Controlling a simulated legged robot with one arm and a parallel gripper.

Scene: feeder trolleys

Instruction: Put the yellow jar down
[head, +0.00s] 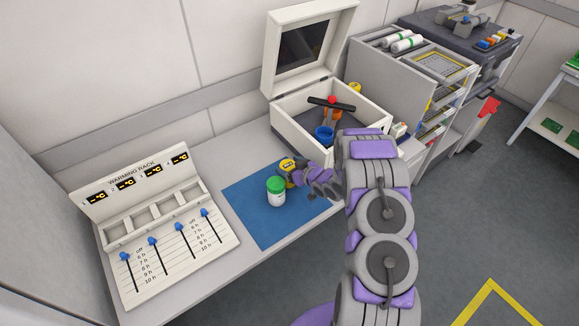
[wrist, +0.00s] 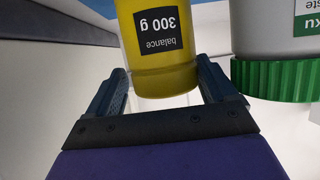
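The yellow jar (head: 287,163) is at the far side of the blue mat (head: 252,222), just behind a white jar with a green lid (head: 276,191). In the wrist view the yellow jar (wrist: 160,65) has a black label reading "balance 300 g", upside down in the picture. My gripper (wrist: 163,72) has a finger against each side of it. In the head view my gripper (head: 291,177) partly hides the jar, and I cannot tell whether its base touches the mat.
The green-lidded jar (wrist: 280,78) stands close beside the right finger in the wrist view. A warming rack (head: 150,225) stands left of the mat. An open white box (head: 290,125) stands behind, with a blue cup (head: 324,134) inside. The mat's front is clear.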

